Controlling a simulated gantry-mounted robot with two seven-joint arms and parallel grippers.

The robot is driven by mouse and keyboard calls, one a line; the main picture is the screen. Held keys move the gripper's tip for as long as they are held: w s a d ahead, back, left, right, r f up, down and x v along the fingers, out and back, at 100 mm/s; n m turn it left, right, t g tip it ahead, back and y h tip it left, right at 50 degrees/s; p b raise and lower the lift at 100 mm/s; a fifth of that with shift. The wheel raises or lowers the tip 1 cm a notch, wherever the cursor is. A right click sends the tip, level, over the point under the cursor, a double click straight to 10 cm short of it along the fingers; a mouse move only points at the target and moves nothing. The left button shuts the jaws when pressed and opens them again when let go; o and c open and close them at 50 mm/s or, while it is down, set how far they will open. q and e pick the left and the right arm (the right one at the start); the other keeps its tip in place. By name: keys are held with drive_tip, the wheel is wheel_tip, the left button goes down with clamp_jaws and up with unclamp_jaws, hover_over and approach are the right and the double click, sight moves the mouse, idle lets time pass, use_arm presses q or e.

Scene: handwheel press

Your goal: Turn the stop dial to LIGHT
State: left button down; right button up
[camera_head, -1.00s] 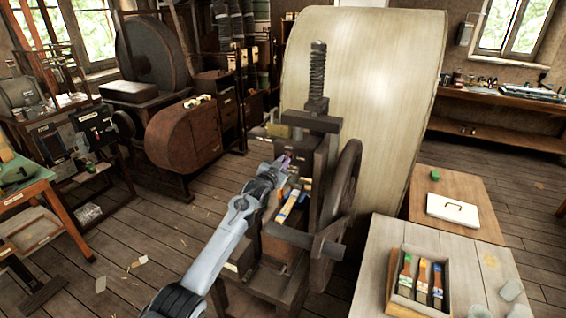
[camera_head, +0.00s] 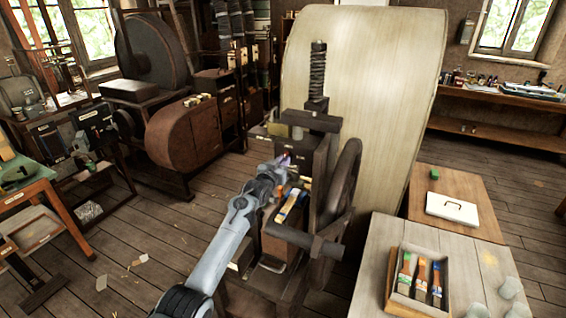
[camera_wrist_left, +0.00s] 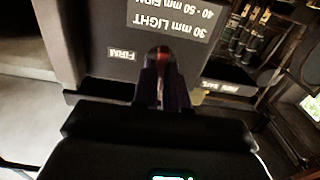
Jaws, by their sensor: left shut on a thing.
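The handwheel press (camera_head: 315,122) stands in the middle of the head view, with its dark handwheel (camera_head: 346,180) on the right. My left gripper (camera_head: 283,162) is at the left side of the press. In the left wrist view its fingers (camera_wrist_left: 162,75) are shut on a small part with a red face, apparently the stop dial (camera_wrist_left: 163,56). The fingers hide most of it. A label panel (camera_wrist_left: 168,18) behind it reads upside down "30 mm LIGHT" and "40 - 50 mm FIRM". A small "FIRM" label (camera_wrist_left: 124,54) is left of the fingers. My right gripper is out of view.
A tray (camera_head: 394,300) with several coloured-ended items sits on the near right table (camera_head: 375,265). A white case (camera_head: 452,209) and a green block (camera_head: 434,173) are on the wooden table behind. Open floor (camera_head: 150,265) lies left of the press.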

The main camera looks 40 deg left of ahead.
use_arm(q)
drive_tip(key=c, duration=1.2)
unclamp_jaws()
drive_tip(key=shift+o, duration=0.2)
drive_tip(key=shift+s, duration=0.1)
drive_tip(key=v, duration=1)
drive_tip(key=shift+s, duration=0.25)
drive_tip(key=shift+d, duration=0.15)
drive_tip(key=shift+f, duration=0.1)
